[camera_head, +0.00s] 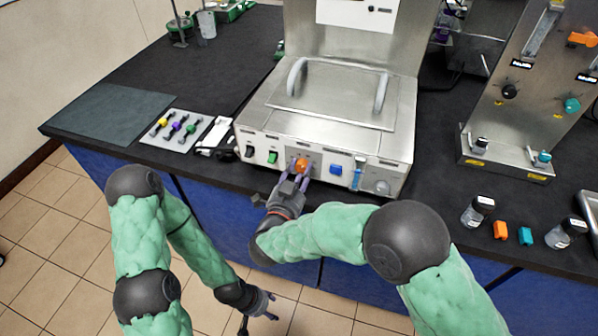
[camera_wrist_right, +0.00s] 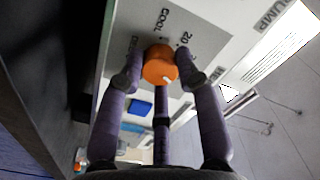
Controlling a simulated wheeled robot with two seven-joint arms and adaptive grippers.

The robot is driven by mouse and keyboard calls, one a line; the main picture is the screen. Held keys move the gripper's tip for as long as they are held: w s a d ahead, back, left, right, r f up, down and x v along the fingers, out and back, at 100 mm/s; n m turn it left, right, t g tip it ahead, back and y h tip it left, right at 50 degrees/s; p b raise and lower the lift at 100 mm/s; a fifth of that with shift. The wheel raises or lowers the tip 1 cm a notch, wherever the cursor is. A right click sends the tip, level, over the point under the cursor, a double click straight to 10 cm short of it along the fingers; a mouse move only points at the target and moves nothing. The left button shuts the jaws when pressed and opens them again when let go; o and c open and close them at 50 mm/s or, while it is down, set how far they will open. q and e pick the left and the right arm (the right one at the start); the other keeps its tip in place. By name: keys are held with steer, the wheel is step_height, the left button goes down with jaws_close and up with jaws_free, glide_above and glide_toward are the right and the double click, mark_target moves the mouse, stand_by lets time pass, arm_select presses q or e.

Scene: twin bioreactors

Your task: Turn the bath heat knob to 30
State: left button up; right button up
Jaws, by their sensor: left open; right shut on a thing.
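The bath heat knob (camera_head: 301,165) is orange and sits on the front panel of the steel water bath (camera_head: 322,150). In the right wrist view the orange knob (camera_wrist_right: 160,64) is between the fingers, with a small white mark on its face. The panel beside it reads "COOL" and "20"; other dial marks are hidden. My right gripper (camera_head: 297,168) is shut on the knob, and its fingers also show in the right wrist view (camera_wrist_right: 162,75). My left gripper (camera_head: 268,306) is open and empty, low in front of the bench, away from the bath.
A green switch (camera_head: 272,157) and a blue button (camera_head: 336,169) flank the knob. A blue-handled valve (camera_head: 358,172) is farther right. Bottles (camera_head: 477,211) and a steel flow panel (camera_head: 520,90) stand right.

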steer(key=shift+w+r, duration=0.15)
steer(key=shift+r, duration=0.3)
steer(key=o, duration=1.1)
steer(key=shift+c, duration=0.2)
steer(key=shift+o, duration=0.4)
steer(key=shift+f, duration=0.2)
steer(key=v, duration=1.2)
